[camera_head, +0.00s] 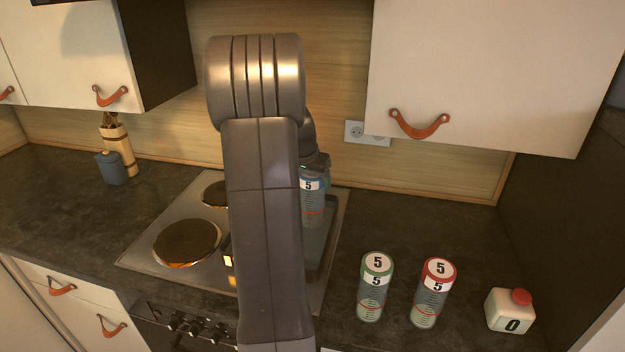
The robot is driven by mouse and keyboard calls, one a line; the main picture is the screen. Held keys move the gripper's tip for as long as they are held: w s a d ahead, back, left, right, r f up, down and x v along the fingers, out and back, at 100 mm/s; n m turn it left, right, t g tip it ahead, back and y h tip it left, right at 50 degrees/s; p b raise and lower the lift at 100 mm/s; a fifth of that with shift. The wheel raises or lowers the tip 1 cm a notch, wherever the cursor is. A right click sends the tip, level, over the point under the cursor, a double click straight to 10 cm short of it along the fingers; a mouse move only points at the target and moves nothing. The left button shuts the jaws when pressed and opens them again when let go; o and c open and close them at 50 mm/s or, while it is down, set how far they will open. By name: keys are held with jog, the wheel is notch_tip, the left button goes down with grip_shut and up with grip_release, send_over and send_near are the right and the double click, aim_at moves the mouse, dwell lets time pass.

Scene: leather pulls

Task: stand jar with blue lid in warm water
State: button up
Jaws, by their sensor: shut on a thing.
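A clear jar (313,205) with a 5 label, a bluish band at its top and a red line stands upright behind my arm, at the right side of the stove. My gripper (314,168) is shut on the top of this jar, and its fingers are mostly hidden. The lid is largely covered. A dark-rimmed pan (328,246) sits on the right part of the stove, mostly hidden by my arm. The jar's lower part appears over or inside the pan; I cannot tell whether it touches the bottom. The water cannot be made out.
A green-lidded jar (374,289) and a red-lidded jar (432,295) stand on the right counter. The stove (155,255) has bare hotplates at left. A grey canister (111,169) stands far left. Cabinets overhang the back.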

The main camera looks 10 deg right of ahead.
jog(key=o, duration=1.9)
jog(key=shift+f, duration=0.1)
jog(key=shift+o, duration=0.2)
jog(key=b+v, duration=0.1)
jog(key=v, duration=1.1)
